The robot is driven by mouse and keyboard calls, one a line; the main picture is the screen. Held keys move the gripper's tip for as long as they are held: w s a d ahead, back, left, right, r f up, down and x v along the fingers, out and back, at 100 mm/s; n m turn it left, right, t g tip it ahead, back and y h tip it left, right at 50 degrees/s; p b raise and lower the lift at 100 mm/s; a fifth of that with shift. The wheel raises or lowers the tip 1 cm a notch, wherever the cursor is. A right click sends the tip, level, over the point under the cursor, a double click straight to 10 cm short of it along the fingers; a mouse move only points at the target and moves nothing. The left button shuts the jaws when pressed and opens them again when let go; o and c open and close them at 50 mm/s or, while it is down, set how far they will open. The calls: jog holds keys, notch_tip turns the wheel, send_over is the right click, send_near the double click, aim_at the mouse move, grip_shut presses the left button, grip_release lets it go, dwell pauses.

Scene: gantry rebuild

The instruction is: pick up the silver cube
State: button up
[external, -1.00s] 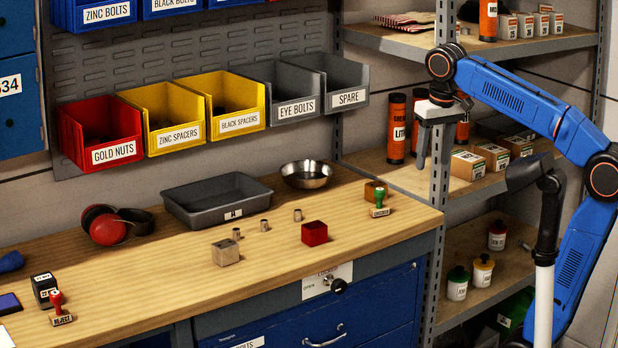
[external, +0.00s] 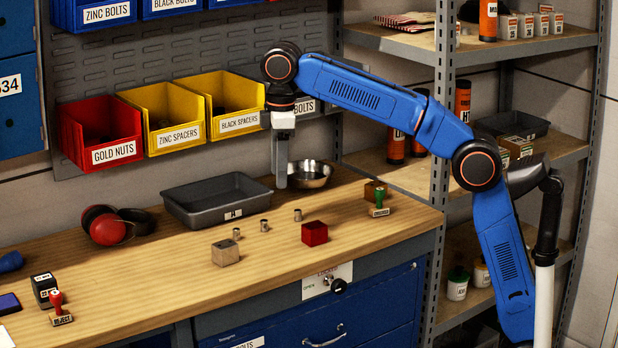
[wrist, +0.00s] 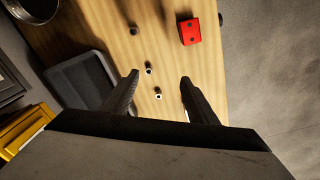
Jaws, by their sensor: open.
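No clearly silver cube shows. Three small silver, round-looking pieces stand on the bench: a left one (external: 236,233), a middle one (external: 264,225) and a right one (external: 297,215). They also show in the wrist view, two with dark holes (wrist: 149,70) (wrist: 158,96) and one darker (wrist: 133,30). A tan cube (external: 225,252) stands in front of them, and a red cube (external: 314,233) to the right; the red one also shows in the wrist view (wrist: 190,31). My gripper (external: 280,183) hangs pointing down above the back of the bench, open and empty, with its fingers apart in the wrist view (wrist: 159,79).
A grey tray (external: 218,200) and metal bowl (external: 306,174) stand behind the pieces. Bins, including a yellow one (external: 235,103), hang on the wall.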

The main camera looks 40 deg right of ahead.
aim_at(223, 244)
jog(key=s+a+f+n, duration=0.1)
jog(key=a+f+n, duration=0.1)
jog(key=a, duration=0.4)
jog(key=s+a+f+n, duration=0.1)
jog(key=a+n, duration=0.1)
jog(key=a, duration=0.3)
jog(key=s+a+f+n, duration=0.1)
jog(key=a+f+n, duration=0.1)
jog(key=a, duration=0.4)
jog(key=shift+s+a+f, duration=0.3)
jog(key=shift+a+f, duration=0.05)
jog(key=shift+s+a+f, duration=0.15)
jog(key=shift+a+f, duration=0.05)
jog(key=shift+a, duration=0.1)
jog(key=shift+a+f, duration=0.1)
jog(key=shift+f, duration=3.65)
jog(key=c, duration=1.3)
